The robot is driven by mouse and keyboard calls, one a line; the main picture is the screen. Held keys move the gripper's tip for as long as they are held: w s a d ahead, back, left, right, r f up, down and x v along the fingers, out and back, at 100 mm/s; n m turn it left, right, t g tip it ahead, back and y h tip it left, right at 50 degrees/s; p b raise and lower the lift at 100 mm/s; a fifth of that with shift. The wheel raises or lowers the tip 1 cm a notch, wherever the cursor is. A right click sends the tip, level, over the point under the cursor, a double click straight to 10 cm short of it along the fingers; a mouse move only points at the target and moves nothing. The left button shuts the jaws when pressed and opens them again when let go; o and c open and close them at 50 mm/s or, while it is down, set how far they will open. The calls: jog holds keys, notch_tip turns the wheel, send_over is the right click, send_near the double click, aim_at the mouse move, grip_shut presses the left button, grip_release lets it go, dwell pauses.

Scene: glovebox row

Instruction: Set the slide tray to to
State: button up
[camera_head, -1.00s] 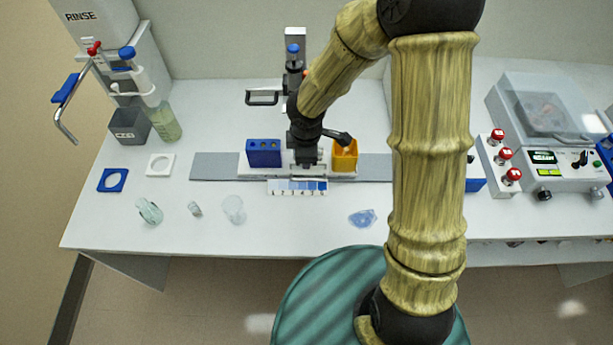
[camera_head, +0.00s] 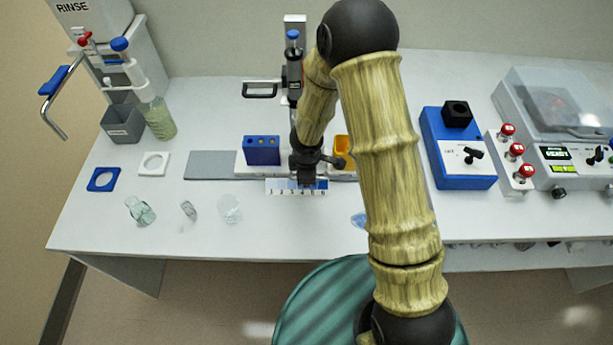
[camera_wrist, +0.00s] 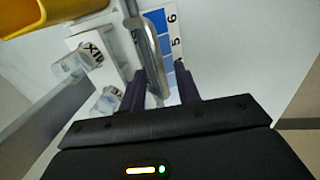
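The slide tray (camera_head: 244,171) is a white carriage on a grey rail (camera_head: 210,165), carrying a blue block with holes (camera_head: 262,151) and a yellow cup (camera_head: 341,146), partly hidden by my arm. A numbered blue and white scale (camera_head: 279,187) lies along its front; it also shows in the wrist view (camera_wrist: 163,45) with 5 and 6 legible. A metal bar handle (camera_wrist: 148,45) is at the tray's front. My gripper (camera_head: 307,180) is low at the tray's front edge. In the wrist view its fingers (camera_wrist: 161,80) are apart, with the bar's end between them.
A blue box with a lever (camera_head: 460,150) and a panel with red knobs (camera_head: 515,150) stand to the right. Blue (camera_head: 103,180) and white (camera_head: 154,164) ring plates and small glassware (camera_head: 140,210) lie at left. A microscope-like stand (camera_head: 293,70) rises behind the rail.

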grip_shut()
jog(key=shift+a, duration=0.1)
jog(key=a+p, duration=0.1)
jog(key=a, duration=0.5)
jog(key=shift+w+a, duration=0.15)
jog(key=shift+a, duration=0.15)
grip_release()
jog(key=shift+d, duration=0.1)
